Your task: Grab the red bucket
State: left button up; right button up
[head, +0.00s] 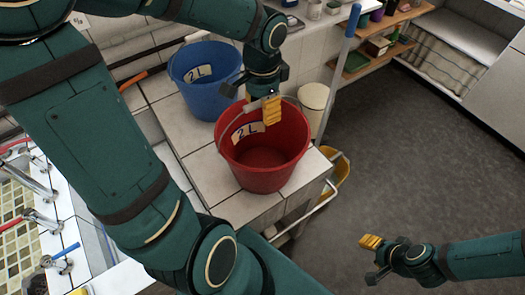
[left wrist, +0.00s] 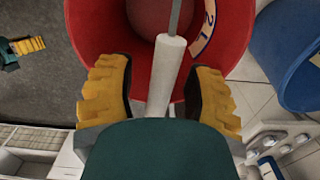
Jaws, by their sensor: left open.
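The red bucket (head: 275,172) stands upright on the tiled counter and has a "2 L" label. Its handle has a pale grip that shows in the left wrist view (left wrist: 166,75). My left gripper (head: 271,108) is over the bucket's far rim. In the left wrist view my left gripper (left wrist: 160,100) is open, with a yellow finger on each side of the handle grip and visible gaps. The red bucket (left wrist: 88,35) fills the top of that view. My right gripper (head: 371,246) is at the lower right over the floor, well away from the bucket; its finger opening is unclear.
A blue bucket (head: 205,82) stands on the counter (head: 180,125) behind and left of the red one. Taps (head: 42,220) are at left. The dark floor is open.

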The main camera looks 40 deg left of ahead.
pick_arm(q)
grip_shut()
dwell(0.4)
